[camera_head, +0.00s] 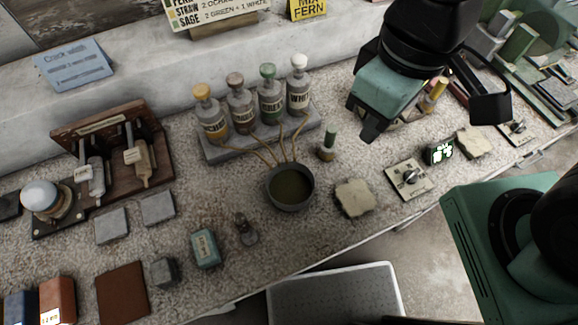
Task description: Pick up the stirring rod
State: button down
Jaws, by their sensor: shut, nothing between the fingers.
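A short upright piece with a green top (329,141) stands in a small pale holder on the counter, right of the bowl; it looks like the stirring rod, though it is too small to be sure. My gripper (366,122) hangs above the counter, up and to the right of that piece, and apart from it. The dark bowl (291,206) holds an olive-green liquid. Thin tubes run to it from the bottles. My gripper and wrist hide part of the counter behind them.
Several labelled bottles (241,106) stand on a grey stand (222,152) behind the bowl. A wooden rack (158,129) with syringes is at the left. A stone slab (354,198) and a dial plate (410,178) lie to the right. A white bin (335,286) is below the front edge.

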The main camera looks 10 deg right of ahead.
aim_at(249, 237)
jog(key=j+u, duration=0.1)
jog(key=u, duration=0.6)
jog(key=j+u, duration=0.15)
jog(key=u, duration=0.2)
